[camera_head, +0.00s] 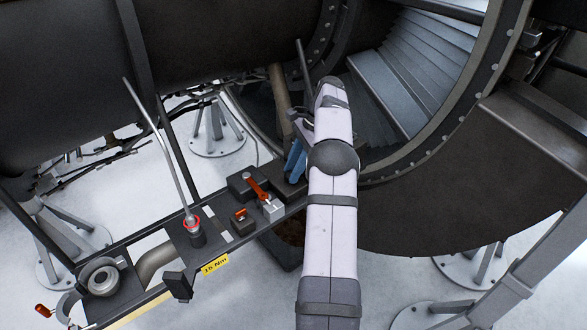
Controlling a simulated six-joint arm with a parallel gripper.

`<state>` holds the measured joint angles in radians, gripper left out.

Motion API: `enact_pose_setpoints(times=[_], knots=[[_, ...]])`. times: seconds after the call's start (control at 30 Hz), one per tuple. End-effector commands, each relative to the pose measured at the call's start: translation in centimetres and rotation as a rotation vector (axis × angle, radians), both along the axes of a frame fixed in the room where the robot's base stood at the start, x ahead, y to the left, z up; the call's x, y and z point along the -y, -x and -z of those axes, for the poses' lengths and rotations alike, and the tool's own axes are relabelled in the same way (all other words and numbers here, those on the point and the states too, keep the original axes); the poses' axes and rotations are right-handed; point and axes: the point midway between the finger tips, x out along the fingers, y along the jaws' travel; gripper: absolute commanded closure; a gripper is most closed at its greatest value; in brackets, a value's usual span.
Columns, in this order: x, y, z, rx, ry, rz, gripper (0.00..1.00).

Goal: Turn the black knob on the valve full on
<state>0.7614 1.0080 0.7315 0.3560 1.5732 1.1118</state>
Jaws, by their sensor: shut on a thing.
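My arm reaches up from the bottom of the head view, and its wrist bends down to the left. My gripper (295,168), with blue-grey fingers, points down at the far right end of the narrow dark bench (222,245). It is shut on a small dark part there, which seems to be the black knob of the valve. The knob is almost wholly hidden by the fingers and wrist, so its turn position cannot be told. The valve body is also hidden or too dark to make out.
Left of my gripper on the bench are a red lever (257,188), a small grey block (272,209), a tall rod (160,140) in a red-ringed socket (193,223) and a round fitting (101,277). The large engine casing (440,200) stands close on the right.

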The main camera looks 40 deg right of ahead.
Motion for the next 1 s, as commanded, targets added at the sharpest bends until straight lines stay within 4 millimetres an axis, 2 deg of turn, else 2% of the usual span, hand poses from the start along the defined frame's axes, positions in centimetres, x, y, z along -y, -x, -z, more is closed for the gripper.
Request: enact_pose_setpoints(times=[0.4, 0.97, 1.0], knots=[[0.04, -0.20, -0.10, 0.003, 0.003, -0.132, 0.95], [0.04, -0.19, -0.13, 0.003, 0.003, -0.149, 0.95], [0.04, -0.19, -0.13, 0.003, 0.003, -0.149, 0.63]])
